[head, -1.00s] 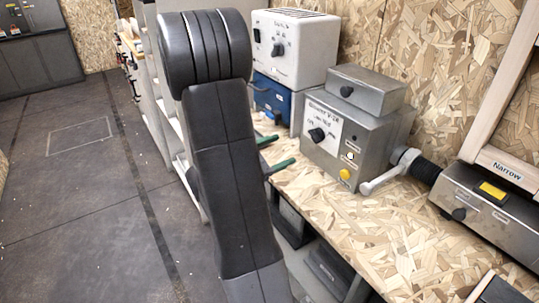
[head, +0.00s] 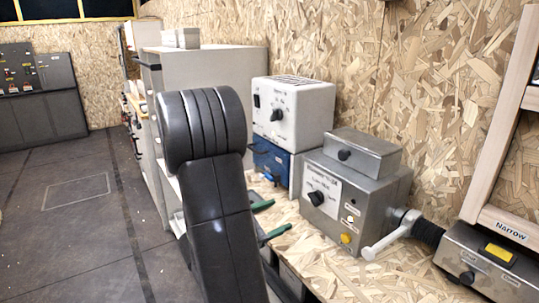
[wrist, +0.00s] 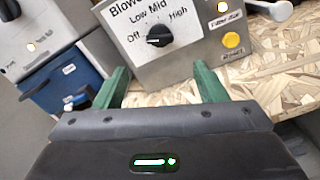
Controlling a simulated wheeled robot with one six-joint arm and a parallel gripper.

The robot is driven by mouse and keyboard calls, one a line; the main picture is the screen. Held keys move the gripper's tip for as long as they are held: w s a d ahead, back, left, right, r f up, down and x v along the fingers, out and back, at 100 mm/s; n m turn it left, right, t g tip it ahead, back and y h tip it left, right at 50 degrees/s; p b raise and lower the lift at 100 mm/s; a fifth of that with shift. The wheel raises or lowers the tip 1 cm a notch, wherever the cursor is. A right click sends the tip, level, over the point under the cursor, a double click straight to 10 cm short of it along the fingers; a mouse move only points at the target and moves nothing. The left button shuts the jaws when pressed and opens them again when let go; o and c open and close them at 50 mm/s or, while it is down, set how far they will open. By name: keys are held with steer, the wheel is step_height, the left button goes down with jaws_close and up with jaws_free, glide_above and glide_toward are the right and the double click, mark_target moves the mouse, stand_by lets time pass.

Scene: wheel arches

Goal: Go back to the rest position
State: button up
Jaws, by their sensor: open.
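My gripper (wrist: 162,82) shows in the wrist view with its two green fingers apart and nothing between them. In the head view its green fingertips (head: 268,220) stick out to the right from behind my dark arm. They are over the workbench edge, in front of the grey metal blower box (head: 352,187). The blower box also shows in the wrist view (wrist: 205,38), just beyond the fingers, with a black Off/Low/Mid/High knob. I see no contact between the fingers and the box. The rest of the gripper is hidden behind my arm in the head view.
A white box (head: 296,112) sits on a blue box (head: 268,162) left of the blower box. A lever (head: 390,235) juts out at the right beside another grey unit (head: 490,262). A grey cabinet (head: 215,75) stands behind my arm. The floor (head: 70,235) at left is clear.

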mark_target(311, 200)
steer(key=x, duration=1.2)
steer(key=shift+d, duration=0.15)
steer(key=v, duration=1.4)
steer(key=x, duration=1.3)
steer(key=shift+w+d, duration=0.2)
steer(key=shift+d, duration=0.1)
steer(key=shift+w+d, duration=0.15)
steer(key=shift+w, duration=0.05)
steer(key=m, duration=0.4)
steer(key=m+p, duration=0.1)
steer(key=m, duration=0.4)
steer(key=shift+r, duration=0.1)
steer(key=shift+s+a, duration=0.35)
steer(key=shift+a, duration=0.25)
